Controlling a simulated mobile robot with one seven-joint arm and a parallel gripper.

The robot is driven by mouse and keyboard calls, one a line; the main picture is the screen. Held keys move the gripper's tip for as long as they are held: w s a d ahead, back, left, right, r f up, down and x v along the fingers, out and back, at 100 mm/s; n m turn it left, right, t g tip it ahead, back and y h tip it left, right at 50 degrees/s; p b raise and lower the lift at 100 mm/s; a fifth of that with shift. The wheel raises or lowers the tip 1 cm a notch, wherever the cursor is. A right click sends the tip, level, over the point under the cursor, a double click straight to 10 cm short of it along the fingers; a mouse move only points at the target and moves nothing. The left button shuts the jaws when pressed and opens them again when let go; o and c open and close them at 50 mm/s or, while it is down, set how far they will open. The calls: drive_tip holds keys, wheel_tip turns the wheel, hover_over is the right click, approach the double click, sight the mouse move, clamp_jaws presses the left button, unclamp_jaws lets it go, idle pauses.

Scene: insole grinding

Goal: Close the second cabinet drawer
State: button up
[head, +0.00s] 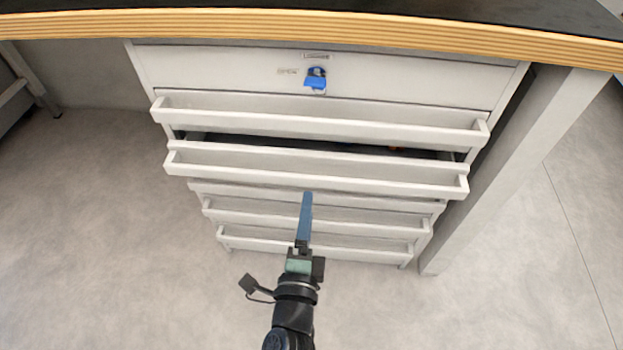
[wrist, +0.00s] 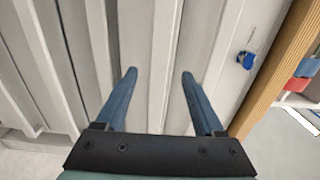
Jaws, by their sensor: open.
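The white cabinet (head: 220,70) stands under the workbench with a stack of drawers, each with a long rail handle. The second drawer (head: 315,170) sticks out, and a dark gap shows above it where its inside is partly visible. The top drawer front (head: 420,83) looks shut. My gripper (head: 307,196) is in front of the cabinet, its blue fingers pointing at the drawer fronts just below the second drawer's rail in the picture. In the wrist view my gripper (wrist: 159,74) is open and empty, with white rails behind the fingers. I cannot tell whether it touches a rail.
A blue key or tag (head: 316,78) hangs at the lock on the top front. The wooden bench edge (head: 310,23) overhangs the cabinet. A grey bench leg (head: 530,160) stands close at the right. The floor (head: 100,200) at the left is clear.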

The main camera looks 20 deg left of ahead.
sight(311, 184)
drive_tip(key=x, duration=0.8)
drive_tip(key=shift+b, duration=0.35)
clamp_jaws()
idle(1.0)
